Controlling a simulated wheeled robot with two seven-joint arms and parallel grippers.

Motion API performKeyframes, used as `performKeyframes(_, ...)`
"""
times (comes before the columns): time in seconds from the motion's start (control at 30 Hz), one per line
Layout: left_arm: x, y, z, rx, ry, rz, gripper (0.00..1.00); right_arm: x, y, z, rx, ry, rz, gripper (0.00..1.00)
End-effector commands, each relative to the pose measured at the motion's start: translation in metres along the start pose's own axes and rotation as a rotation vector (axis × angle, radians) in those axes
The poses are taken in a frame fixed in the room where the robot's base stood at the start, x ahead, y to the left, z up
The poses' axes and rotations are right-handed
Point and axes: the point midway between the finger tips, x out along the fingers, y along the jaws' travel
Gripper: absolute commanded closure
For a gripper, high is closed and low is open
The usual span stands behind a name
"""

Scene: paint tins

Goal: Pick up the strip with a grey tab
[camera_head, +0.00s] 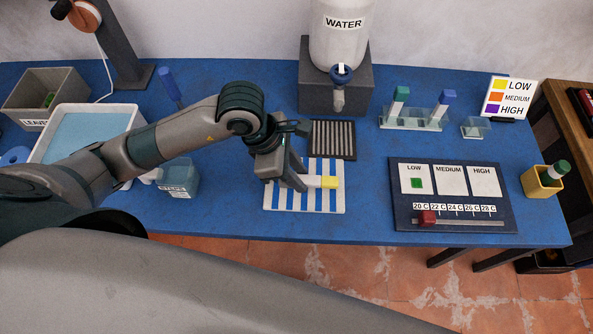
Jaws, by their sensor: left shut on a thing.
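My left gripper (298,182) is shut on a pale strip (313,181) over the white and blue striped mat (305,204). The strip points to the right out of the jaws and ends in a yellow part (330,182). Its other end is hidden by the gripper, so I cannot see a grey tab. I cannot tell whether the strip touches the mat or is held just above it. My right gripper is not in view.
A dark slotted rack (333,139) lies just behind the mat. A water tank (338,40) stands behind it. To the right are a LOW, MEDIUM, HIGH board (451,218), capped tubes in a clear stand (411,119) and a yellow cup (541,184). A light blue box (178,186) stands left.

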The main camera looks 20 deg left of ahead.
Motion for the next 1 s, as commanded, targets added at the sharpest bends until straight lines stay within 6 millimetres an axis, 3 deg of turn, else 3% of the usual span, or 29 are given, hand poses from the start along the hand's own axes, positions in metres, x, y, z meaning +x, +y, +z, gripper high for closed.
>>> performKeyframes(0.27, -0.018, -0.04, 0.016, 0.006, -0.005, 0.001, 0.96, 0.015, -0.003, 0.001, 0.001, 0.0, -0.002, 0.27)
performKeyframes(0.3, -0.025, -0.042, 0.018, 0.001, -0.001, -0.001, 0.96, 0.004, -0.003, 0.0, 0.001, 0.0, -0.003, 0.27)
performKeyframes(0.7, -0.039, -0.066, 0.028, -0.001, 0.0, -0.003, 0.96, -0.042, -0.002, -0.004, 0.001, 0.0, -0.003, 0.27)
performKeyframes(1.0, -0.043, -0.081, 0.033, 0.0, 0.0, -0.002, 0.96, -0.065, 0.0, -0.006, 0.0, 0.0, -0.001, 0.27)
